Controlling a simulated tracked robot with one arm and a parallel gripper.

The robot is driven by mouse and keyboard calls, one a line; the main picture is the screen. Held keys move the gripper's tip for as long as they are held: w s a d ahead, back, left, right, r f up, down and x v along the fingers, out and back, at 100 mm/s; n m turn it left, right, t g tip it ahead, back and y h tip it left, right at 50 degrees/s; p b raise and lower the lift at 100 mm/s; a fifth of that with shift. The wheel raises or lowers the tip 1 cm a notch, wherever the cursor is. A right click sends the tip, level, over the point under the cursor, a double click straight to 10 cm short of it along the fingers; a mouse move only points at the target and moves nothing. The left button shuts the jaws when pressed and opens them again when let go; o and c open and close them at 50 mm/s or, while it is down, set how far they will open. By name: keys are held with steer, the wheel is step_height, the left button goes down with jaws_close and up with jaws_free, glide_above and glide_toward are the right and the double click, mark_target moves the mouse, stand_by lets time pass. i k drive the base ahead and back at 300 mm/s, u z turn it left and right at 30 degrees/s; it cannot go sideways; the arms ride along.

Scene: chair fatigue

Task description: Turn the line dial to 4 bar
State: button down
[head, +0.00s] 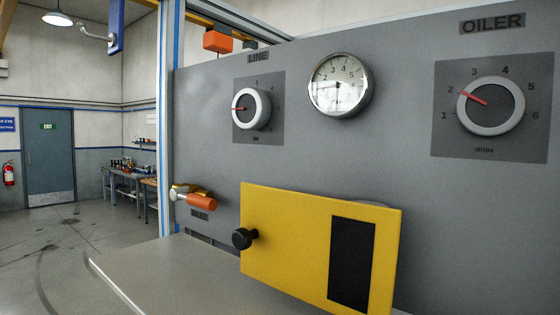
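My gripper is not in view.
An OILER dial (491,105) is at the right, its red pointer towards 2. A yellow plate (290,245) with a black knob (243,238) stands out below. A valve with an orange handle (202,202) is at the panel's left. Open floor lies further left.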

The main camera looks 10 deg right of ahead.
mark_target(251, 108)
steer(key=k, duration=1.1)
steer(key=u, duration=0.45)
steer(key=i, duration=1.45)
steer(key=z, duration=0.15)
